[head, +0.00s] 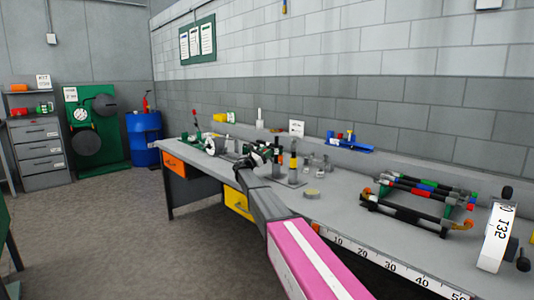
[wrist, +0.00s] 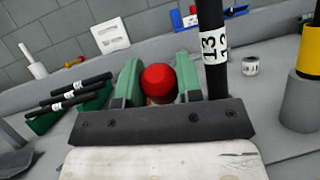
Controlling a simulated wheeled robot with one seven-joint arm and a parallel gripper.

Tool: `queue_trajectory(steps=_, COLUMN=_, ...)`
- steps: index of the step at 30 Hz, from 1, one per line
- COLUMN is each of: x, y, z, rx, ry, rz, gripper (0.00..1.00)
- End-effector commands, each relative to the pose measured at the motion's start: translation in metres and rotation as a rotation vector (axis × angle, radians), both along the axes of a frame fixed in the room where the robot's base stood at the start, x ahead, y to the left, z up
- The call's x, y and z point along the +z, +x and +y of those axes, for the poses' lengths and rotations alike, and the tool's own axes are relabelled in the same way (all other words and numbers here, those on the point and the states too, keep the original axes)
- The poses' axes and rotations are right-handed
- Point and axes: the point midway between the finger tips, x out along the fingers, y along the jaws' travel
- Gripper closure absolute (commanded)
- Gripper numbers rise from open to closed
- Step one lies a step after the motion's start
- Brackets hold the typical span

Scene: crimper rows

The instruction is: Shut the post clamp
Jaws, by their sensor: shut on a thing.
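My gripper (head: 266,154) is over the back part of the workbench, among the small fixtures and posts. In the wrist view its two green fingers (wrist: 158,80) are shut on a round red knob (wrist: 159,83). What the knob is fixed to is hidden behind the fingers and the dark palm bar, so I cannot make out the post clamp's body or how far it is closed. A black post (wrist: 212,50) with a white number label stands just right of the right finger. Black bars with white labels (wrist: 80,88) on green parts lie to the left.
A post with a yellow band (wrist: 311,60) on a grey base stands at the right in the wrist view. The bench front middle is clear.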

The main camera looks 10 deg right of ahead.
Motion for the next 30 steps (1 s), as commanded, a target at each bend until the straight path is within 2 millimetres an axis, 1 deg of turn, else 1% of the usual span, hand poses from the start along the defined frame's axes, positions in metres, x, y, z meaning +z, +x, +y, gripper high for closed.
queue_trajectory(steps=3, x=0.000, y=0.001, z=0.001, rx=0.003, ry=0.003, rz=0.000, gripper=1.00)
queue_trajectory(steps=4, x=0.000, y=0.001, z=0.001, rx=0.003, ry=0.003, rz=0.000, gripper=0.64)
queue_trajectory(steps=5, x=0.000, y=0.001, z=0.001, rx=0.003, ry=0.004, rz=0.000, gripper=0.54)
queue_trajectory(steps=6, x=0.000, y=0.001, z=0.001, rx=0.003, ry=0.004, rz=0.000, gripper=0.42)
queue_trajectory(steps=14, x=0.000, y=0.000, z=0.000, rx=0.002, ry=0.003, rz=0.001, gripper=0.42)
queue_trajectory(steps=19, x=-0.004, y=-0.004, z=0.008, rx=0.002, ry=0.003, rz=0.001, gripper=0.42)
queue_trajectory(steps=23, x=-0.012, y=-0.013, z=0.025, rx=0.004, ry=0.003, rz=0.001, gripper=0.42)
queue_trajectory(steps=30, x=-0.030, y=-0.032, z=0.063, rx=0.004, ry=0.003, rz=0.001, gripper=0.42)
